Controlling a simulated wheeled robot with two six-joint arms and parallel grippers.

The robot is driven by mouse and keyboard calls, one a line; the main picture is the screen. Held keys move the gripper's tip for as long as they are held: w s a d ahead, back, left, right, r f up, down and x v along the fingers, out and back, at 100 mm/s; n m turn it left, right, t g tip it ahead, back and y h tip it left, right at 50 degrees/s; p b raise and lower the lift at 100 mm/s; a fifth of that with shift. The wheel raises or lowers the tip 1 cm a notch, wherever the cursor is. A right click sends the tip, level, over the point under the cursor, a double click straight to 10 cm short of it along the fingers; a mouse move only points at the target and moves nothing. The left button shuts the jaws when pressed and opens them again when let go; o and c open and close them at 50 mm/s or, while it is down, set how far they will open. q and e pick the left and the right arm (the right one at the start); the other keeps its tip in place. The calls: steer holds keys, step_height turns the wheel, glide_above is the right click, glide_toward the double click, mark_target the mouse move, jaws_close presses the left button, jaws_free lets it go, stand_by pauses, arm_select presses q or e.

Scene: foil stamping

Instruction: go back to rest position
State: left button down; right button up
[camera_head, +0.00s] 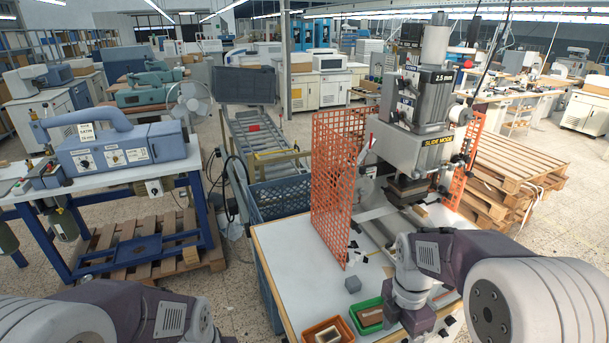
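My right arm comes in from the right and bends down over the white worktable (285,262). Its wrist end, with my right gripper (420,325), is low at the front of the table, beside the green tray (357,322). The fingertips cannot be made out. My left arm shows only as links at the lower left corner, and its gripper is outside the picture. The grey foil stamping press (415,105) stands at the back of the table.
An orange mesh guard (340,175) stands upright left of the press. The green tray holds a brown piece; an orange tray (309,337) holds a pale-rimmed piece. Wooden pallets (510,175) are at the right. The table's left part is clear.

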arm_select(q)
steer(key=f+b, duration=0.2)
steer(key=f, duration=0.1)
steer(key=f+b, duration=0.1)
steer(key=shift+w+f, duration=0.4)
arm_select(e)
steer(key=s+a+f+m+t, duration=0.1)
steer(key=f+m, duration=0.3)
steer(key=m, duration=0.7)
steer(key=s+a+f+m+t, duration=0.1)
steer(key=s+f+m, duration=0.2)
steer(key=m, duration=0.8)
step_height(320, 180, down, 2)
steer(key=shift+s+a+f+y, duration=0.1)
steer(key=shift+s+a+y, duration=0.2)
steer(key=shift+s+a, duration=0.1)
